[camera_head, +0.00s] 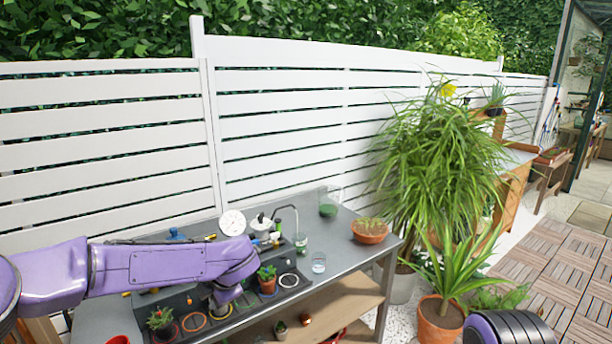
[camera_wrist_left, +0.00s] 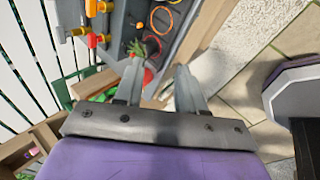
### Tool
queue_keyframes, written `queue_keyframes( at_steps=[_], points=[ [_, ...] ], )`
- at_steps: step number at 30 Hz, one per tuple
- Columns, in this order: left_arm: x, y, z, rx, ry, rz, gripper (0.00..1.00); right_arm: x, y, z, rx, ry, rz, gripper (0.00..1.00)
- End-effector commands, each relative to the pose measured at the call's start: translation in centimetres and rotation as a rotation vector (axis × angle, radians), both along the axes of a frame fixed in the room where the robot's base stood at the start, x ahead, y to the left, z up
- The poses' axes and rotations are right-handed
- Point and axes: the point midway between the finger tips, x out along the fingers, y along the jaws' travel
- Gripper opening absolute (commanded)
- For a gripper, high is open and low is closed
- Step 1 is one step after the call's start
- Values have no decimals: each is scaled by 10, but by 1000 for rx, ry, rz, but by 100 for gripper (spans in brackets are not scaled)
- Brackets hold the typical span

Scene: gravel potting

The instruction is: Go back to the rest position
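My left arm (camera_head: 170,263) reaches in from the left over the grey potting table (camera_head: 345,232). Its gripper (camera_head: 222,303) points down near the table's front, partly hidden by the wrist. In the left wrist view the two fingers (camera_wrist_left: 160,68) are apart with nothing held between them. A small potted plant (camera_wrist_left: 151,50) shows near the left finger; I cannot tell whether they touch. In the head view one potted plant (camera_head: 267,279) stands right of the gripper and another (camera_head: 160,320) left of it. Only a part of my right arm (camera_head: 508,327) shows at the lower right.
A dark tray with coloured rings (camera_head: 289,281) lies along the table's front. A glass (camera_head: 319,262), a tap (camera_head: 291,209), a dial (camera_head: 232,223) and a terracotta bowl (camera_head: 369,232) stand behind. Large potted plants (camera_head: 440,318) stand at the right. A white fence (camera_head: 290,130) closes the back.

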Motion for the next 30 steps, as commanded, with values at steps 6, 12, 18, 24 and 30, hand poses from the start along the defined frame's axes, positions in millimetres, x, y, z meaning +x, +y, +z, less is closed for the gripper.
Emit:
queue_keyframes(
  at_steps=[6, 12, 18, 24, 30],
  points=[
    [-31, 7, -107, 312, 20, -372, 39, 0, 0, -12, 1, 1, 0, 43],
    [-119, 11, -228, 492, 169, -871, 39, 0, 0, -25, 0, 0, 0, 43],
    [-245, 30, -312, 496, 399, -1294, 39, 0, 0, -39, 1, 1, 0, 43],
    [-357, 69, -347, 445, 646, -1535, 39, 0, 0, -51, 1, 1, 0, 43],
    [-394, 86, -361, 432, 753, -1573, 39, 0, 0, -58, 1, 1, 0, 43]
  ],
)
